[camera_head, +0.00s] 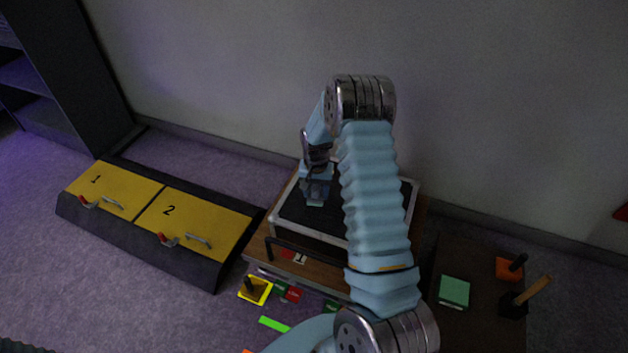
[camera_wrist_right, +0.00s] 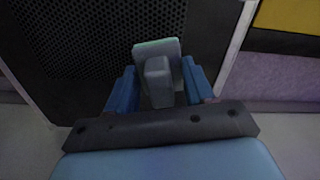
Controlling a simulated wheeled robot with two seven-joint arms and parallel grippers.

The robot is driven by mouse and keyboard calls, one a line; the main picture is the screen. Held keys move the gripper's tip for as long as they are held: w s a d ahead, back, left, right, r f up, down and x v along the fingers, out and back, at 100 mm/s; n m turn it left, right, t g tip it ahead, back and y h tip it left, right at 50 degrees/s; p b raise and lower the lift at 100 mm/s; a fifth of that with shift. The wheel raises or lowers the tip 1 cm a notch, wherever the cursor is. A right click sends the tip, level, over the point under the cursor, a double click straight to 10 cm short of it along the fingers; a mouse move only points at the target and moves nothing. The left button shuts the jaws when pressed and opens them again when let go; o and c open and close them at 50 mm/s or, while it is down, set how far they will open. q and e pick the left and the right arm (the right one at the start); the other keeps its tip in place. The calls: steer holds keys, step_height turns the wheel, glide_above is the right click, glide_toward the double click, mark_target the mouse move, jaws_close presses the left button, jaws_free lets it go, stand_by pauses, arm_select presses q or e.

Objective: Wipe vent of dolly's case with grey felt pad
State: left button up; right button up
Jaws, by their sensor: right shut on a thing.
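The dolly's case (camera_head: 412,200) has a silver frame and stands on a brown wooden dolly (camera_head: 262,250). Its vent (camera_head: 288,207) is a dark perforated panel facing up, also filling the upper left of the right wrist view (camera_wrist_right: 80,40). My right gripper (camera_head: 316,194) reaches down over the vent's left part. Its blue fingers (camera_wrist_right: 158,88) are shut on the grey block of the felt pad (camera_wrist_right: 157,48). The pad is over the vent near the case's frame; I cannot tell whether it touches. My right arm hides the vent's right part. My left gripper is not in view.
A low dark cable ramp with yellow lids (camera_head: 165,215) lies left of the dolly. A yellow pad with a dark handle (camera_head: 255,290) lies in front. A green block (camera_head: 454,291) and handled tools (camera_head: 510,268) are right. A wall stands behind.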

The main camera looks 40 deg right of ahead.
steer(key=shift+r+p, duration=0.9)
steer(key=shift+r, duration=0.95)
